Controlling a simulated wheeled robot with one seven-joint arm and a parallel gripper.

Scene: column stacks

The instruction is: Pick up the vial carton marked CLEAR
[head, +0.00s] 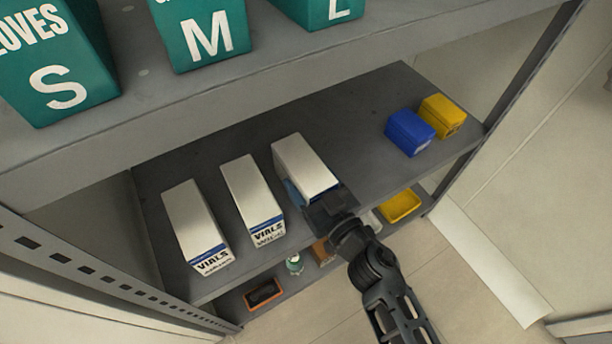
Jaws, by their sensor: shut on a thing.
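Three white vial cartons with blue bands stand in a row on the middle grey shelf in the head view. The left carton (193,222) and the middle carton (248,192) show the word VIALS on their front ends; the smaller print below is too small to read surely. My gripper (318,208) is at the front end of the right carton (302,162) and is shut on it. The gripper covers most of that carton's front end, so its marking is hidden. I cannot tell whether the right carton is lifted off the shelf.
A blue bin (410,132) and a yellow bin (442,115) stand at the shelf's right end. Glove boxes (205,38) stand on the shelf above. The lower shelf holds a yellow tray (400,206), an orange-rimmed item (263,294) and a small bottle (294,264). The shelf is bare between the right carton and blue bin.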

